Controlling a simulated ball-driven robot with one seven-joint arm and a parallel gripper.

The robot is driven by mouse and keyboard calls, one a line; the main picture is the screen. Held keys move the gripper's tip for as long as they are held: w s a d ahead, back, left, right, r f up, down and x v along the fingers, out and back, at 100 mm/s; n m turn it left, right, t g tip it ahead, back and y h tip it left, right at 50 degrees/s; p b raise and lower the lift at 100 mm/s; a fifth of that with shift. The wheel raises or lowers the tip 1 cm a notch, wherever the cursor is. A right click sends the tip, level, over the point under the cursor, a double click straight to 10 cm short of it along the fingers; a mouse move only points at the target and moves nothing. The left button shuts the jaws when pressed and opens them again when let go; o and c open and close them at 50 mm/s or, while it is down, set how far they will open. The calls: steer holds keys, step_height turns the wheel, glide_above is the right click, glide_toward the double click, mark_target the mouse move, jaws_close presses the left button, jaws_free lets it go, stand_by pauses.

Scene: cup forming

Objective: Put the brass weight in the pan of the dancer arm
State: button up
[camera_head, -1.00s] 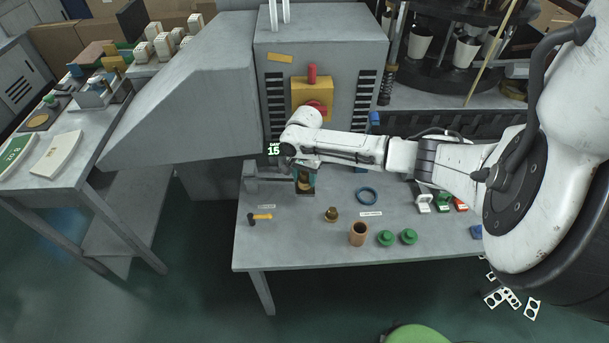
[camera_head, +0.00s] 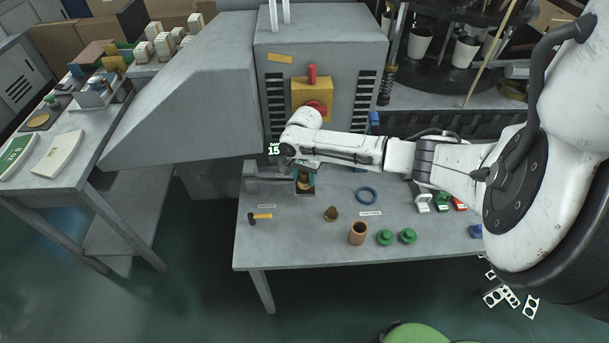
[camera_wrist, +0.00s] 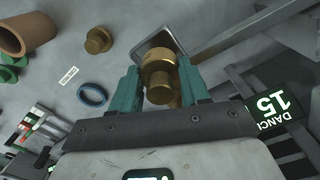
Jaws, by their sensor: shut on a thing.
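My gripper (camera_wrist: 163,88) is shut on a brass weight (camera_wrist: 159,72), with a teal finger on each side of it in the wrist view. The held weight (camera_head: 304,182) shows small below my wrist in the head view. The pan (camera_wrist: 176,30), a dark square tray with a pale rim, is right at the weight and partly hidden behind it. I cannot tell whether the weight touches the pan floor. The dancer arm (camera_wrist: 225,36) runs off to the right from the pan. A sign reading 15 (camera_wrist: 269,106) stands beside it.
A second brass weight (camera_head: 331,214) stands on the table (camera_head: 300,240). The grey machine (camera_head: 325,90) rises close behind my gripper.

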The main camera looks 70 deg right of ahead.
steer(key=shift+f+b, duration=0.9)
steer(key=shift+f, duration=0.45)
stand_by(0.9)
stand_by(0.5)
steer(key=o, duration=1.7)
steer(key=shift+r, duration=0.1)
steer(key=shift+r+p, duration=1.25)
steer(key=shift+r, duration=2.65)
